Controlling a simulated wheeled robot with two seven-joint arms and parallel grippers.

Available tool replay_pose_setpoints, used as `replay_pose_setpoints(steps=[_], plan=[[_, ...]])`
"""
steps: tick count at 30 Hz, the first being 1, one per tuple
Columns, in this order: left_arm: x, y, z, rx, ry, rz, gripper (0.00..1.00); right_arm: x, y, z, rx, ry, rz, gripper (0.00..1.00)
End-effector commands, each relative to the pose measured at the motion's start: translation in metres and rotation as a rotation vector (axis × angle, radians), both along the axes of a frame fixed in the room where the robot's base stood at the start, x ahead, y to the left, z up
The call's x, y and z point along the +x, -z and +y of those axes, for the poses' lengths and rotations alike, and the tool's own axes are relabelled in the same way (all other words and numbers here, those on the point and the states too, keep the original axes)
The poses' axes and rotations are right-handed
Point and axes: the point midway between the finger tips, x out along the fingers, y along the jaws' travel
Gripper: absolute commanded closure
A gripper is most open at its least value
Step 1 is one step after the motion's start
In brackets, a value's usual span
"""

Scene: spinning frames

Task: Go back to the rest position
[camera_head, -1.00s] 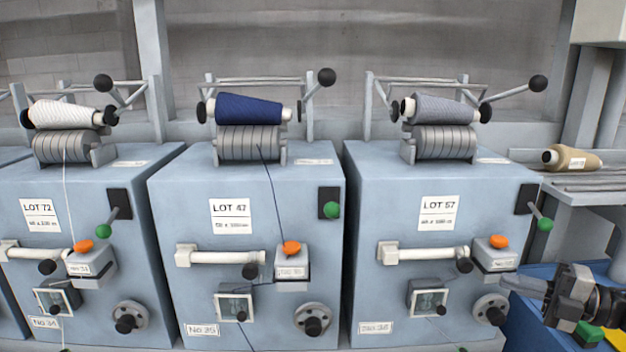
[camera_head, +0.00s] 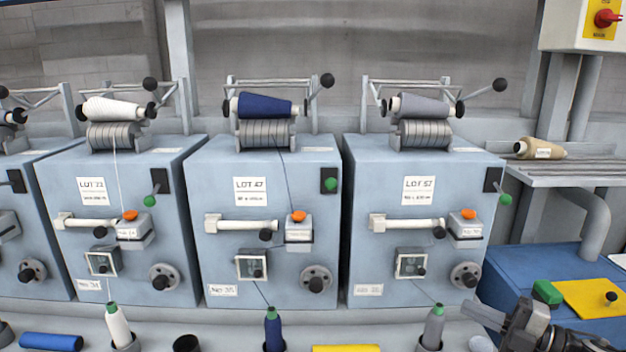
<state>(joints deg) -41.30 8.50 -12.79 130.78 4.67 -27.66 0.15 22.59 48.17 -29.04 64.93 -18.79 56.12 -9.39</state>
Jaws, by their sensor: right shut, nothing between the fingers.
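My right gripper (camera_head: 527,325) is at the lower right of the head view, in front of the blue cabinet and apart from the machines. Its fingers look closed, with nothing held between them. My left gripper is out of view. The spinning frame units stand in a row: LOT 72 (camera_head: 92,190), LOT 47 (camera_head: 251,190) and LOT 57 (camera_head: 419,190). They carry a white cone (camera_head: 112,108), a navy cone (camera_head: 264,105) and a grey cone (camera_head: 424,106) on top.
Along the front ledge stand a white bobbin (camera_head: 118,327), a blue bobbin (camera_head: 273,330) and a grey bobbin (camera_head: 433,328). A tan cone (camera_head: 540,149) lies on the shelf at right. A blue cabinet (camera_head: 530,262) with a yellow plate (camera_head: 592,298) stands below it.

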Motion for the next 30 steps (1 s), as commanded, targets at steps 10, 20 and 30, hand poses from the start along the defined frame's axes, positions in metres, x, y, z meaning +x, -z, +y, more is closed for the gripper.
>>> replay_pose_setpoints(steps=[10, 20, 30], plan=[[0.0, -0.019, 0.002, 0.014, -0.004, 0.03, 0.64, -0.056, 0.045, 0.117, 0.408, 0.248, 0.4, 1.0], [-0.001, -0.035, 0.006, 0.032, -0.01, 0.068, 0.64, -0.195, 0.063, 0.171, 0.855, 0.722, 1.138, 1.0], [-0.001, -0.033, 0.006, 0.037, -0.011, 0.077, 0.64, -0.235, 0.064, 0.174, 0.923, 0.836, 1.32, 1.0]])
